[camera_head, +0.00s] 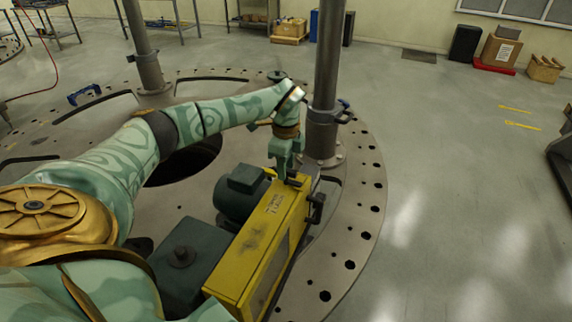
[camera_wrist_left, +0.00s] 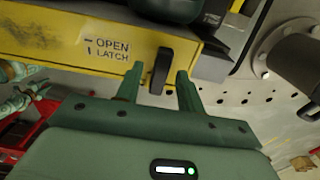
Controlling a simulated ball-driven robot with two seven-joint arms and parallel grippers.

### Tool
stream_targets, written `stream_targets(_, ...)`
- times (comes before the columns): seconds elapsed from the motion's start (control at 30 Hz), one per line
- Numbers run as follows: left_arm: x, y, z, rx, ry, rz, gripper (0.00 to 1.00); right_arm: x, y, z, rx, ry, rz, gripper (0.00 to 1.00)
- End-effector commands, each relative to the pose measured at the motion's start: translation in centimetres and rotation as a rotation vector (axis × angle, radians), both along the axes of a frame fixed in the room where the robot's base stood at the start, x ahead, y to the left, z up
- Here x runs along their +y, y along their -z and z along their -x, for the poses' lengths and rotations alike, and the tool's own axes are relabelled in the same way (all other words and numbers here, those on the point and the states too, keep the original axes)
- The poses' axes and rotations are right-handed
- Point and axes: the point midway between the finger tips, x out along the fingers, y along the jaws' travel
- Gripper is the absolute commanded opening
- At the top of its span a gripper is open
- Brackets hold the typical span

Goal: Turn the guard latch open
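The yellow guard (camera_head: 262,240) is a long box on the turret plate, in the lower middle of the head view. Its end also shows in the wrist view (camera_wrist_left: 60,35), with the words OPEN LATCH printed on it. The guard latch (camera_wrist_left: 159,74) is a short dark bar standing out from the guard beside this label. My left gripper (camera_head: 286,168) is at the guard's far end. In the wrist view its two fingers stand apart, one on each side of the latch, with a visible gap at both sides.
A dark green motor (camera_head: 240,192) and a dark box (camera_head: 190,256) stand left of the guard. A grey post (camera_head: 326,95) rises close behind my gripper. A dark handle (camera_head: 316,208) sticks out on the guard's right side.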

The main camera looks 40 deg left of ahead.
Motion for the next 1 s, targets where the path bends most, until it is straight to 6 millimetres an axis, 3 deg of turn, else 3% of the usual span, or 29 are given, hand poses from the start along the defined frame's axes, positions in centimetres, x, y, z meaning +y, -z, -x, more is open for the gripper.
stream_targets(0.23, 0.0, 0.1, 0.0, -0.001, 0.001, 0.0, 0.38, -0.1, 0.0, 0.1, 0.001, -0.001, 0.0, 0.36)
stream_targets(0.4, 0.0, 0.1, 0.0, 0.0, 0.001, 0.0, 0.0, -0.4, 0.0, 0.2, 0.003, -0.002, 0.006, 0.36)
stream_targets(0.77, 0.0, -0.1, 0.0, 0.0, 0.035, 0.0, 0.0, -0.6, -0.4, 0.3, 0.004, -0.004, 0.008, 0.36)
stream_targets(1.0, 0.0, -0.3, 0.0, 0.001, 0.168, 0.0, 0.0, -0.6, -1.8, 0.2, 0.003, -0.004, 0.009, 0.36)
